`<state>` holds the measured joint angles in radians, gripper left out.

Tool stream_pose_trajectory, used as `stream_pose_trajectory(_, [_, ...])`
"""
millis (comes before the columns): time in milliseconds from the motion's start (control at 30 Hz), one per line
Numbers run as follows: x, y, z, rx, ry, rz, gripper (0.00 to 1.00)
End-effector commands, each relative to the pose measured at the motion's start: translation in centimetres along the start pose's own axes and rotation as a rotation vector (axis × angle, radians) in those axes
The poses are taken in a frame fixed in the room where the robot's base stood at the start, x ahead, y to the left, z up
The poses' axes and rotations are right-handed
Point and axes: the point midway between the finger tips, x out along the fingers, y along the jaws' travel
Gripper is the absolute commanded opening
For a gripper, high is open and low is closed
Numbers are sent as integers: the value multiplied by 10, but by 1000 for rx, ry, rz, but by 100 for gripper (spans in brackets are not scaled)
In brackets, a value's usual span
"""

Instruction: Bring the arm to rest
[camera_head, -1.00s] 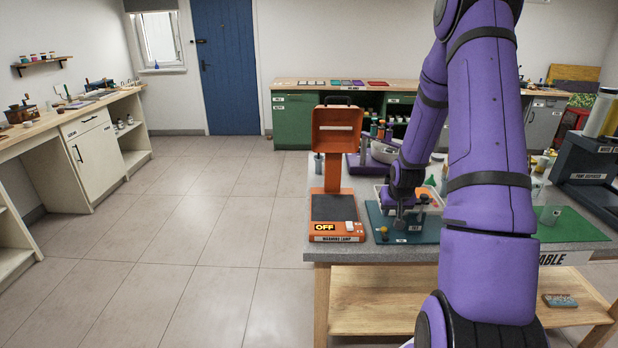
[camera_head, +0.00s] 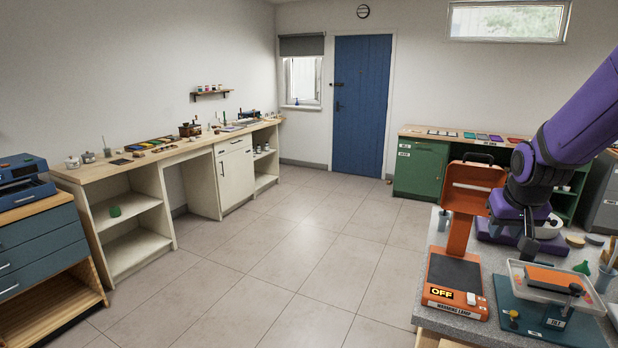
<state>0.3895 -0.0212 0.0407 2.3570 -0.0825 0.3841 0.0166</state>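My purple arm comes in from the right edge. I see nothing clearly held.
The warming lamp reads OFF. Floor (camera_head: 270,265) is clear to the left, up to the long bench (camera_head: 90,180).

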Motion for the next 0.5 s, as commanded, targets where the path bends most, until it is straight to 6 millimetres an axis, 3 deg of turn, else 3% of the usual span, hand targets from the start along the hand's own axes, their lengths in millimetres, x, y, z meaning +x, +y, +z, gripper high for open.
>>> stream_pose_trajectory(33, [-19,-10,4,-17,12,-7,33])
stream_pose_trajectory(200, [-70,-36,28,-67,22,-33,33])
stream_pose_trajectory(500, [-148,-67,87,-152,41,-94,33])
